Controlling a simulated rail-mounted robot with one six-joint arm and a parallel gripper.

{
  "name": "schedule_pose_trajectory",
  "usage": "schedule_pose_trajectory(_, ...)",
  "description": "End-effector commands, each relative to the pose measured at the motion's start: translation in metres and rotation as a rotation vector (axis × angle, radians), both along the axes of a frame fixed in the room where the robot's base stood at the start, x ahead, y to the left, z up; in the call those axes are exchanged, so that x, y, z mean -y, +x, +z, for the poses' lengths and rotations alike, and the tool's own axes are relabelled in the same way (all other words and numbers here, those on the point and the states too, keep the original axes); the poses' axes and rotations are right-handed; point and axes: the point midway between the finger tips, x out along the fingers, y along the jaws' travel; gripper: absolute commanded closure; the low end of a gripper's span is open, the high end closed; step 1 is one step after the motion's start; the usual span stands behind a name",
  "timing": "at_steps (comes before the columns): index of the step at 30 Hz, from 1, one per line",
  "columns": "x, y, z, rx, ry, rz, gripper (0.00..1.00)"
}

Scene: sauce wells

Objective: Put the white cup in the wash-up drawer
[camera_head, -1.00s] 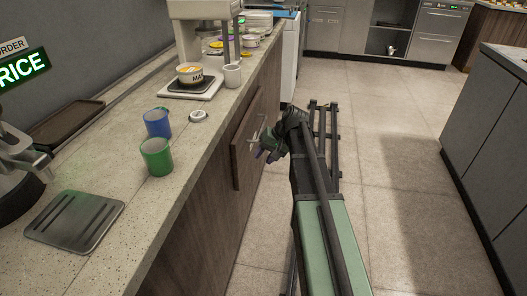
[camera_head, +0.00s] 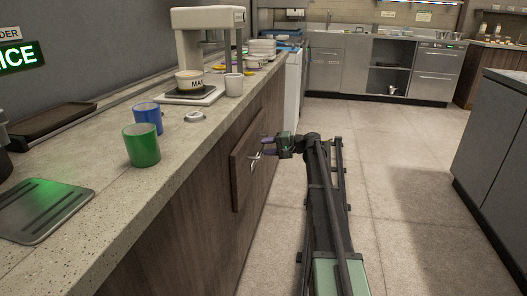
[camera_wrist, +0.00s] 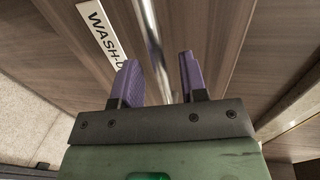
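The white cup (camera_head: 234,84) stands upright on the counter, just right of the machine with the scale. The wash-up drawer (camera_head: 240,178) is a brown wood front in the counter's side, with a metal handle (camera_head: 255,161). Its white label, partly hidden and starting "WASH-U" (camera_wrist: 101,28), shows in the wrist view. My gripper (camera_head: 266,146) is at the handle. In the wrist view the purple fingers (camera_wrist: 158,72) are apart, with the handle bar (camera_wrist: 152,40) running between them and a gap on each side.
A green cup (camera_head: 142,146) and a blue cup (camera_head: 147,117) stand nearer on the counter, with a small white round item (camera_head: 195,117) beside them. A labelled tub (camera_head: 189,80) sits on the scale. The floor (camera_head: 400,160) to the right is clear.

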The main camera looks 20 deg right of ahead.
Motion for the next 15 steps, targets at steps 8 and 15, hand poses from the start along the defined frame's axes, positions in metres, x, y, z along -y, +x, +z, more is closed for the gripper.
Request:
schedule_pose_trajectory(8,-0.015,0.012,-0.004,-0.001,0.0,-0.001,0.61)
schedule_pose_trajectory(15,-0.015,0.011,-0.004,-0.001,0.0,-0.001,0.78)
